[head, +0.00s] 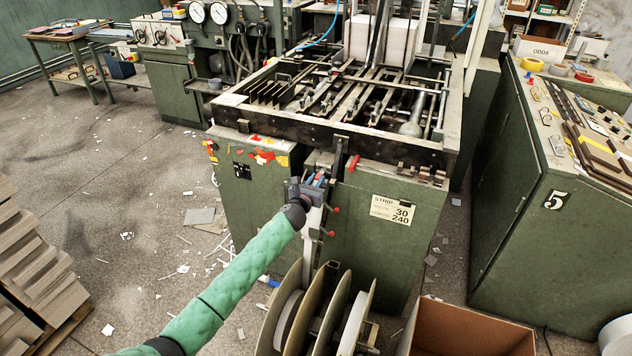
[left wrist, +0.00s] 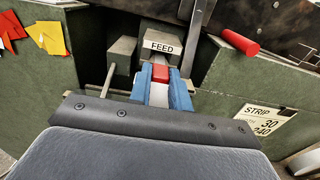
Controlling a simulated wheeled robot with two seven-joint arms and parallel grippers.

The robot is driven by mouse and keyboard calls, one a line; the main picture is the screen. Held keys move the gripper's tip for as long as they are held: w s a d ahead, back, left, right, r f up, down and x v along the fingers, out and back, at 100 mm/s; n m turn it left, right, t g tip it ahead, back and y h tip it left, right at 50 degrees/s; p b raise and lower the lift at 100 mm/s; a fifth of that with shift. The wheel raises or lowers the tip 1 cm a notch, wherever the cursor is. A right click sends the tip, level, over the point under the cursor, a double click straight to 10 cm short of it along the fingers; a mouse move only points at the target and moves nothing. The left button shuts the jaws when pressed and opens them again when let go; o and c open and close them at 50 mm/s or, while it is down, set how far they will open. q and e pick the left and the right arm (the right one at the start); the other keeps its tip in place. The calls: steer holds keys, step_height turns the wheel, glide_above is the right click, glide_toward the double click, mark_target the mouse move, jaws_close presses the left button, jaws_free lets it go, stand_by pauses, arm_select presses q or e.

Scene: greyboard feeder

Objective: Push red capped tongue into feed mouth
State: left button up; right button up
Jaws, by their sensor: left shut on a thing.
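The red capped tongue (left wrist: 160,73) shows in the left wrist view as a red cap on a pale strip. It sits between the blue fingertips of my left gripper (left wrist: 161,92), which is shut on it. The feed mouth (left wrist: 163,47) is a grey block labelled FEED, just beyond the red cap. The cap is close in front of the mouth, and I cannot tell whether its tip touches or has entered. In the head view my left gripper (head: 317,181) is at the front of the green machine. My right gripper is not in view.
A red handle (left wrist: 240,42) sticks out right of the mouth, and a thin metal rod (left wrist: 110,78) stands left of it. Below are large reels (head: 318,310) with pale strip and a cardboard box (head: 465,335). A green control cabinet (head: 535,215) stands to the right.

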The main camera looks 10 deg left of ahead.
arm_select(q)
steer(key=shift+w+d, duration=0.1)
steer(key=shift+w, duration=0.4)
steer(key=shift+w+d+b, duration=0.1)
steer(key=shift+w+b, duration=0.2)
steer(key=shift+w, duration=0.2)
stand_by(0.3)
steer(key=o, duration=0.9)
